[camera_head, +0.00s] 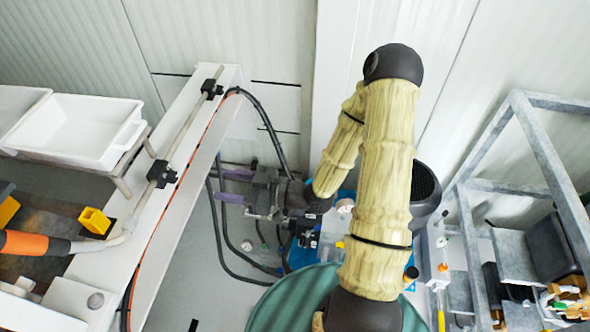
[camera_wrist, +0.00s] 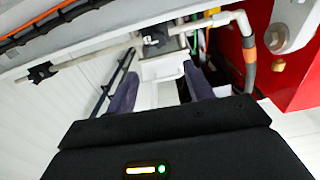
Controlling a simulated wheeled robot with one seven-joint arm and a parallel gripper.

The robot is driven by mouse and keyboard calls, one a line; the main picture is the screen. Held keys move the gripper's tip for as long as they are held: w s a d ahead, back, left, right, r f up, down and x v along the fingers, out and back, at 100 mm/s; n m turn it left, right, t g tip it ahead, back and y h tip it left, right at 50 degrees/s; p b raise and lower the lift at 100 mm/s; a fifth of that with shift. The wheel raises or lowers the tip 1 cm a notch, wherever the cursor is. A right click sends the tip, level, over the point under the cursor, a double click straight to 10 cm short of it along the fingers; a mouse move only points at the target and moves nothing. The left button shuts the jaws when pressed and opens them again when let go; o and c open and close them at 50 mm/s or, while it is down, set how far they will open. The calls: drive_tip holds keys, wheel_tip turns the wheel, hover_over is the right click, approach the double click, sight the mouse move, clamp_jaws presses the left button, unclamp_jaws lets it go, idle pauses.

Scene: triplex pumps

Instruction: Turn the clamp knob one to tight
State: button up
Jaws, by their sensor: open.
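Two black clamps sit on a grey pipe along a white beam. The nearer clamp (camera_head: 162,173) is mid-beam, and the farther clamp (camera_head: 211,88) is near the beam's upper end. I cannot tell which carries knob one. My gripper (camera_head: 222,186) is open and empty, its purple fingers pointing left toward the beam, with a visible gap to the nearer clamp. In the wrist view, the fingers (camera_wrist: 162,75) are apart. One black clamp (camera_wrist: 155,38) lies just beyond the fingertips, and another clamp (camera_wrist: 41,72) is at left. The knobs' turn position is too small to tell.
Black hoses (camera_head: 220,235) hang between the beam and my arm. A white tray (camera_head: 80,130) stands left of the beam. A grey metal frame (camera_head: 535,150) stands at right. A red panel (camera_wrist: 290,60) is at right in the wrist view.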

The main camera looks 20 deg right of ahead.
drive_tip(key=d+f+m+g+h+p, duration=0.3)
drive_tip(key=d+h+p, duration=0.1)
drive_tip(key=d+h, duration=0.6)
drive_tip(key=s+d+r+m+g+h+p, duration=0.2)
drive_tip(key=s+r+m+h, duration=0.3)
drive_tip(key=r, duration=0.8)
drive_tip(key=shift+s+d+m+g+h+p, duration=0.35)
drive_tip(key=shift+s+d+m+g, duration=0.3)
drive_tip(key=shift+s+m, duration=0.9)
drive_tip(key=shift+a+r, duration=0.1)
drive_tip(key=shift+s+a+r, duration=0.2)
drive_tip(key=shift+s, duration=0.05)
